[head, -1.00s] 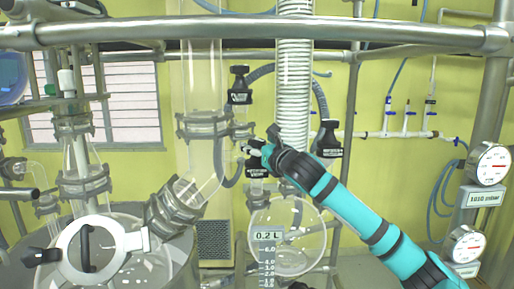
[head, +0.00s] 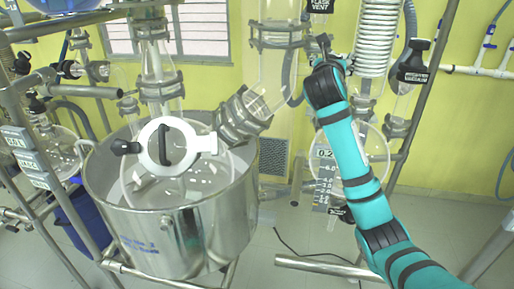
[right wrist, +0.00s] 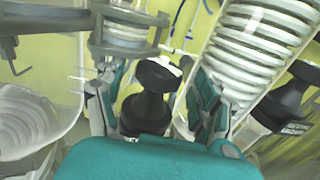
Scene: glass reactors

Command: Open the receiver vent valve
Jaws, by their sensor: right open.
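My right gripper (head: 323,50) reaches up to the glass pipework above the round receiver flask (head: 372,150). In the right wrist view, its open fingers (right wrist: 150,100) stand on either side of a black valve knob (right wrist: 158,76). The knob appears to be the receiver vent valve; its label does not show. I cannot tell whether a finger touches it. In the head view my gripper hides this valve. My left gripper is not in view.
A valve labelled flask vent (head: 320,5) is above my right gripper. Another black labelled valve (head: 412,62) is to the right, past the white coil condenser (head: 376,35). A steel vessel (head: 185,235) fills the left. Bare floor shows at the lower middle.

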